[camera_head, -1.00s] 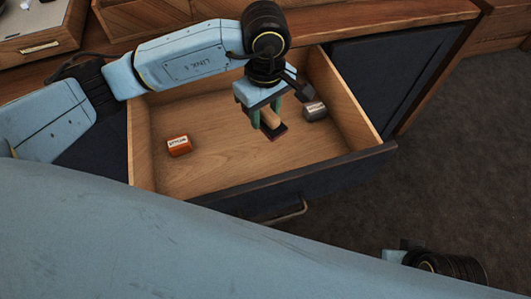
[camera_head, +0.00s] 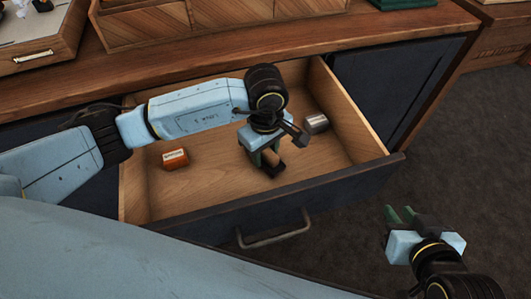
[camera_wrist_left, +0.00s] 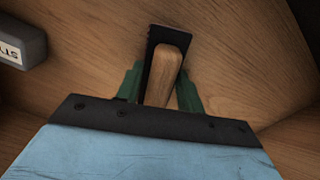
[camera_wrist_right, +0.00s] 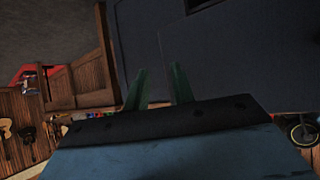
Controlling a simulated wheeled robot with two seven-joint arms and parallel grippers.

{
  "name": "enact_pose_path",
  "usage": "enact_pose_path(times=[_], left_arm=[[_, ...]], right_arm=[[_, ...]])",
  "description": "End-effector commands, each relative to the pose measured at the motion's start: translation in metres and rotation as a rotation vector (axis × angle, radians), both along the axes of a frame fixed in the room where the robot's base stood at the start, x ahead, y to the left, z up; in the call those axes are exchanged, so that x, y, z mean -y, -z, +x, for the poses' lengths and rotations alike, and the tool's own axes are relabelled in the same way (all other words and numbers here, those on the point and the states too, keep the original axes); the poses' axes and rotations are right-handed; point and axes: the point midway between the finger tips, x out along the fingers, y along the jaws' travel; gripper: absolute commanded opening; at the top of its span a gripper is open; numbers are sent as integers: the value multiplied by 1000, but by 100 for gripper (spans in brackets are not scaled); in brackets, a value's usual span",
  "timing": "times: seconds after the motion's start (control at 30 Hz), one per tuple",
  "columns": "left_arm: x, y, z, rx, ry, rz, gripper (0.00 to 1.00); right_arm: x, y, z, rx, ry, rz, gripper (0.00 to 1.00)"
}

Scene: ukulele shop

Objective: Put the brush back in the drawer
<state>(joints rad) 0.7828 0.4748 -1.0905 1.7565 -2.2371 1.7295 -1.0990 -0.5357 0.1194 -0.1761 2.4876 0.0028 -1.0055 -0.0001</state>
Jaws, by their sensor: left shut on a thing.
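The brush (camera_head: 271,168), with a pale wooden handle and a dark base, is inside the open drawer (camera_head: 215,196), toward its front right. My left gripper (camera_head: 264,157) points down into the drawer and is shut on the brush. In the left wrist view the brush handle (camera_wrist_left: 164,72) sits between the green fingers (camera_wrist_left: 159,88), above the wooden drawer floor. I cannot tell if the base touches the floor. My right gripper (camera_head: 402,215) is open and empty, outside the drawer to the right; its fingers show apart in the right wrist view (camera_wrist_right: 158,85).
An orange box (camera_head: 175,159) lies in the drawer's left part and a grey box (camera_head: 316,123) at its right side. The wooden counter (camera_head: 225,62) runs behind. A metal handle (camera_head: 275,235) sticks out from the drawer front.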

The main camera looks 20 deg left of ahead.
Motion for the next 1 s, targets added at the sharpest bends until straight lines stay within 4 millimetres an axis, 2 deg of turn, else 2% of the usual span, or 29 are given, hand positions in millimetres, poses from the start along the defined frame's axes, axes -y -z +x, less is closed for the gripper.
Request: enact_pose_path(times=[0.73, 0.77, 0.8, 0.9, 1.0], left_arm=[[0, 7, 0, 1, 0, -1, 19], [0, 7, 0, 1, 0, -1, 39], [0, 7, 0, 1, 0, -1, 44], [0, 7, 0, 0, 0, 0, 57], [0, 7, 0, 0, 0, 0, 59]], right_arm=[[-6, -12, 11, 96, -7, 24, 25], [-6, -13, 11, 101, -8, 26, 25], [-6, -14, 12, 105, -9, 26, 25], [-6, -15, 12, 107, -9, 26, 25], [-6, -15, 12, 107, -9, 26, 25]])
